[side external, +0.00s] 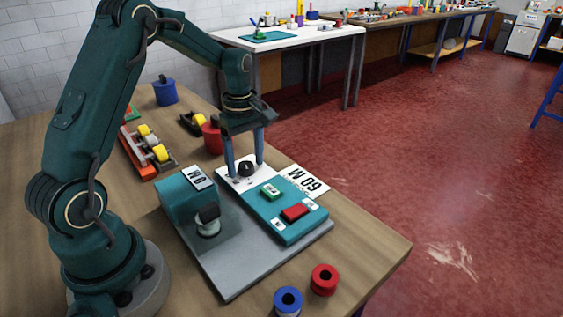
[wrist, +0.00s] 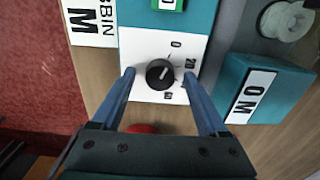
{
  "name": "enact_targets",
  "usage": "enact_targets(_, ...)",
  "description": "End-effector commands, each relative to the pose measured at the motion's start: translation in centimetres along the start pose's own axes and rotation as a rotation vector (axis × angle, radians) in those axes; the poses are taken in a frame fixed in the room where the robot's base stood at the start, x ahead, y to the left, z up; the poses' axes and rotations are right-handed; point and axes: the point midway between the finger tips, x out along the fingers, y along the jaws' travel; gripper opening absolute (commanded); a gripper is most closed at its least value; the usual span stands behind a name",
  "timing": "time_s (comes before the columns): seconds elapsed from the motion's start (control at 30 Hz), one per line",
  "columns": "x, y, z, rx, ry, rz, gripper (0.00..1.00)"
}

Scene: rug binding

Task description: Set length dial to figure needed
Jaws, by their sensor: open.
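The length dial is a black round knob (wrist: 160,73) on a white plate (wrist: 150,47) marked 0, 20 and further figures partly hidden or too small to read. Its white pointer slants to the upper right, on the 0-to-20 side; I cannot tell the exact setting. In the side view the dial (side external: 246,169) sits at the back end of the teal machine (side external: 282,221). My gripper (wrist: 159,72) is open, with one blue finger on each side of the knob. Contact cannot be told. A label (side external: 198,178) reads 0 M.
The teal housing (side external: 182,201) stands close left of the dial. A red spool (side external: 212,138) stands behind the gripper. Blue (side external: 288,301) and red (side external: 324,279) spools stand at the front.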

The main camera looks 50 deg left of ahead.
Motion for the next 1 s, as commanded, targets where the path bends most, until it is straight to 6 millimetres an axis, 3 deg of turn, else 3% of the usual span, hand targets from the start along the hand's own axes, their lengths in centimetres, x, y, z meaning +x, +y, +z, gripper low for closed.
enact_targets(0.13,-0.01,0.00,0.01,0.000,0.000,0.000,0.77)
enact_targets(0.17,-0.01,0.00,0.01,0.000,0.000,0.000,0.73)
enact_targets(0.3,-0.03,0.00,0.01,0.000,0.000,0.000,0.19)
enact_targets(0.37,-0.04,-0.01,0.01,0.000,0.000,0.000,0.00)
enact_targets(0.67,-0.06,-0.01,0.01,0.029,0.000,0.000,0.00)
enact_targets(1.0,-0.10,-0.01,0.00,0.234,0.000,-0.001,0.00)
